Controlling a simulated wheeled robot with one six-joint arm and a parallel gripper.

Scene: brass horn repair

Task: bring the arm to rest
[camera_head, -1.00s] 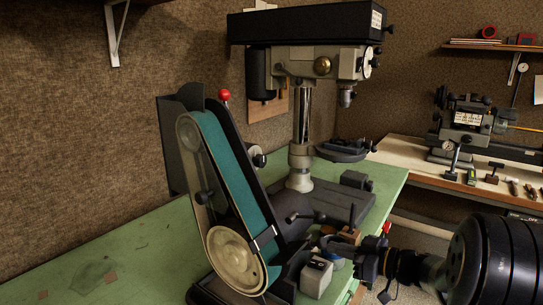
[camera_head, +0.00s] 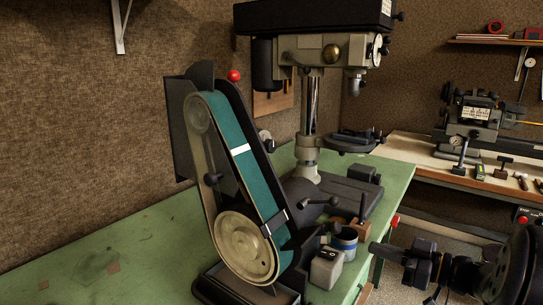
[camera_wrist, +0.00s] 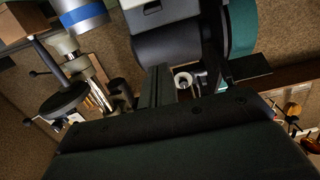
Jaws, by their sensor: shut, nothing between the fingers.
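My gripper (camera_head: 374,248) is at the lower right of the head view, pointing left, just off the right edge of the green bench (camera_head: 130,240). It is shut and holds nothing. It appears beside the blue-banded container (camera_head: 344,242) and the small grey block (camera_head: 326,268), with a gap between. In the wrist view, the dark gripper body fills the bottom and narrow dark fingers (camera_wrist: 158,86) reach up from it. The rest of my arm runs out of the head view at the right.
A belt grinder (camera_head: 243,240) with a teal belt and a drill press (camera_head: 308,110) stand on the bench. The container also shows in the wrist view (camera_wrist: 82,14). A second bench (camera_head: 440,168) with a machine (camera_head: 475,115) stands at the back right. Floor shows between the benches.

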